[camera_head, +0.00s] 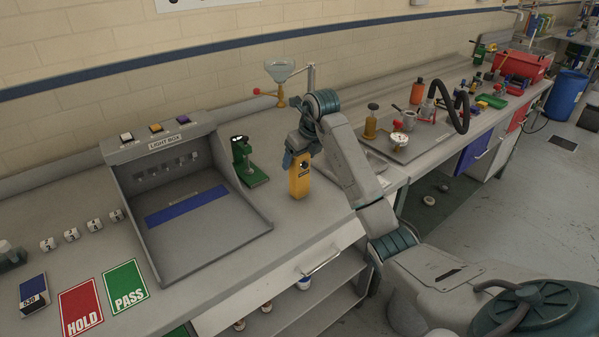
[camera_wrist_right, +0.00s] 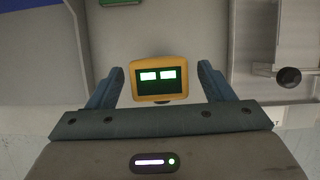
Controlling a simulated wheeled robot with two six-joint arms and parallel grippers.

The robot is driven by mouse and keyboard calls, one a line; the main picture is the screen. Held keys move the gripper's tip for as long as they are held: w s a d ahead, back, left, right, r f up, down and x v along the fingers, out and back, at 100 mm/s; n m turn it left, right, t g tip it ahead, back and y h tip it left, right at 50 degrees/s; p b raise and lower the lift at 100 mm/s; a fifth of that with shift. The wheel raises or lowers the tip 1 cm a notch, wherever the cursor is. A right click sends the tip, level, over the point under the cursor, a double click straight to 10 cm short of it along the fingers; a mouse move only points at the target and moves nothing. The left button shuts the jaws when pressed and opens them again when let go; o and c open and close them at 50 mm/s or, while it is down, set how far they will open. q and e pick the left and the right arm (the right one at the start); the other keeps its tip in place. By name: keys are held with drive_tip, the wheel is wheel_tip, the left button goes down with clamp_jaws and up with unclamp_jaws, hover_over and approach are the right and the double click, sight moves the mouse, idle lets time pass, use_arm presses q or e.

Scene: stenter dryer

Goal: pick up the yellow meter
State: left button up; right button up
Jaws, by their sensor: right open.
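The yellow meter (camera_head: 299,181) stands upright on the grey bench, to the right of the light box, in the head view. In the right wrist view the yellow meter (camera_wrist_right: 160,78) shows its dark screen with two lit white fields. My right gripper (camera_head: 296,150) is over the top of the meter, pointing down. In the right wrist view the open right gripper (camera_wrist_right: 160,80) has one blue finger on each side of the meter, with gaps between fingers and meter. Contact is not visible. My left gripper is not in view.
The light box (camera_head: 205,225) stands left of the meter, and a green instrument (camera_head: 246,165) stands close between them. A funnel on a stand (camera_head: 280,75) is behind. A tray with several tools (camera_head: 420,145) lies right. Bare bench lies in front of the meter.

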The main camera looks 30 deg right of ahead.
drive_tip(key=shift+x, duration=1.45)
drive_tip(key=shift+r, duration=0.1)
drive_tip(key=c, duration=1.2)
drive_tip(key=shift+o, duration=0.2)
drive_tip(key=shift+d+r+p, duration=0.1)
drive_tip(key=shift+p, duration=0.25)
